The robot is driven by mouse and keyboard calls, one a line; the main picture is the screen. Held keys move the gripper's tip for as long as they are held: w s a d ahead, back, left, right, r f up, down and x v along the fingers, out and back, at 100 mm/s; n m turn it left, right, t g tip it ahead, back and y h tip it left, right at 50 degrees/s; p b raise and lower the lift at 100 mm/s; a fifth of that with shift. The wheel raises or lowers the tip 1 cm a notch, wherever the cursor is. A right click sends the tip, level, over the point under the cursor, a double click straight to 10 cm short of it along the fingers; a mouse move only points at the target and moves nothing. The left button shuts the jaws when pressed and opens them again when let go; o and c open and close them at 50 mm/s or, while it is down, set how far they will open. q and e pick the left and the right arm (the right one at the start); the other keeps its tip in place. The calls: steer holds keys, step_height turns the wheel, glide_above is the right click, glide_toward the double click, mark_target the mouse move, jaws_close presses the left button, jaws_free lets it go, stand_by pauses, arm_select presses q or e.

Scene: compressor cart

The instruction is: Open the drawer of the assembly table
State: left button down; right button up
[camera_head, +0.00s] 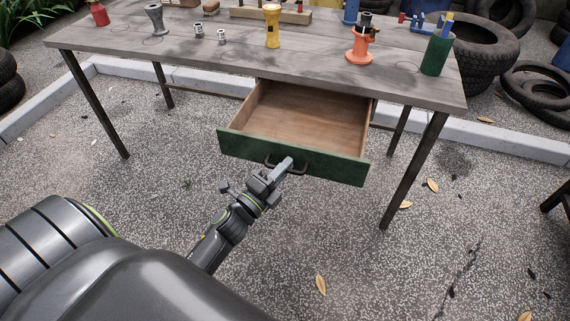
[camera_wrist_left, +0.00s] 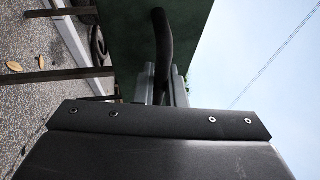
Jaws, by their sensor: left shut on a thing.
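The assembly table (camera_head: 200,55) has a grey wooden top and dark metal legs. Its drawer (camera_head: 312,112) is pulled well out toward me, with a green front (camera_head: 335,168) and a bare wooden inside that looks empty. A dark bar handle (camera_head: 300,170) sits on the drawer front. My left gripper (camera_head: 284,166) is shut on the handle; in the left wrist view the dark handle (camera_wrist_left: 161,45) runs between the fingers (camera_wrist_left: 165,88), with the green front (camera_wrist_left: 125,45) behind it. My right gripper is not in view.
On the tabletop stand a yellow flashlight-like item (camera_head: 272,27), an orange stand (camera_head: 360,47), a green pen cup (camera_head: 436,54) and small metal parts. Tires (camera_head: 462,55) are stacked behind at the right. The speckled ground before the drawer is clear except for leaves.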

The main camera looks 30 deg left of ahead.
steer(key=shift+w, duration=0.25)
arm_select(q)
steer(key=c, duration=1.5)
jaws_free()
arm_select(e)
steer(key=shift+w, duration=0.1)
arm_select(q)
steer(key=shift+s, duration=0.1)
steer(key=shift+s+a+f, duration=0.1)
steer(key=shift+s+f, duration=0.05)
steer(key=shift+s, duration=0.1)
steer(key=b+v, duration=0.3)
steer(key=v, duration=1.3)
steer(key=shift+s+b, duration=0.4)
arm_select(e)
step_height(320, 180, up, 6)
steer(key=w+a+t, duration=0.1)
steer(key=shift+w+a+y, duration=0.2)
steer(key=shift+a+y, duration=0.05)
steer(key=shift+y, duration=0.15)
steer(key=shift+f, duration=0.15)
